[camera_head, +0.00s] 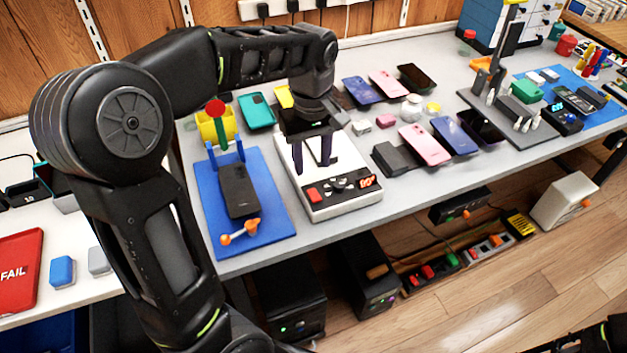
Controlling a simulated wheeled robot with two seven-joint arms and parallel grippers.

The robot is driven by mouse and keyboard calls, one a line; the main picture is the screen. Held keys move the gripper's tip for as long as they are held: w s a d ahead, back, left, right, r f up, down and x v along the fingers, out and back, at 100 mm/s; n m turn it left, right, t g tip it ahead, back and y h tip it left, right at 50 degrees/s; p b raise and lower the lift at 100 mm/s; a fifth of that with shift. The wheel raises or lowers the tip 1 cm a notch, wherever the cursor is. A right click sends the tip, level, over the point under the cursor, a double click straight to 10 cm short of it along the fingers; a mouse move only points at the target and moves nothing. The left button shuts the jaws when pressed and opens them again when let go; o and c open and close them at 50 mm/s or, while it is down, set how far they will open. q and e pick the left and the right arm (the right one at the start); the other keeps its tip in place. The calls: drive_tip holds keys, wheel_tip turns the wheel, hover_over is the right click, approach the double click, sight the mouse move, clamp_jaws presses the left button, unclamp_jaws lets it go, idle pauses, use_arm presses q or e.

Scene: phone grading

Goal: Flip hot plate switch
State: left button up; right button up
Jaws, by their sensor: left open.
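The hot plate (340,206) is a white box on the grey table, with a black control strip along its front. A red switch (314,194) sits at the left end of that strip, and a lit orange-red display sits at the right end. Which way the switch is set is too small to tell. My left gripper (312,166) points down over the plate, behind the switch, with its two dark fingers apart and nothing seen between them. It hides part of the plate top. My right gripper is not in view.
A blue mat (270,225) with a black phone (238,190) lies left of the hot plate. A dark grey block (392,159) stands close on its right, with several phones beyond. A yellow bin (207,130) is behind the mat. The table's front edge is just before the plate.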

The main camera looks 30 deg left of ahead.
sight(312, 191)
use_arm(q)
wheel_tip(312, 191, down, 8)
drive_tip(key=shift+r, duration=0.15)
idle(0.3)
clamp_jaws()
idle(0.4)
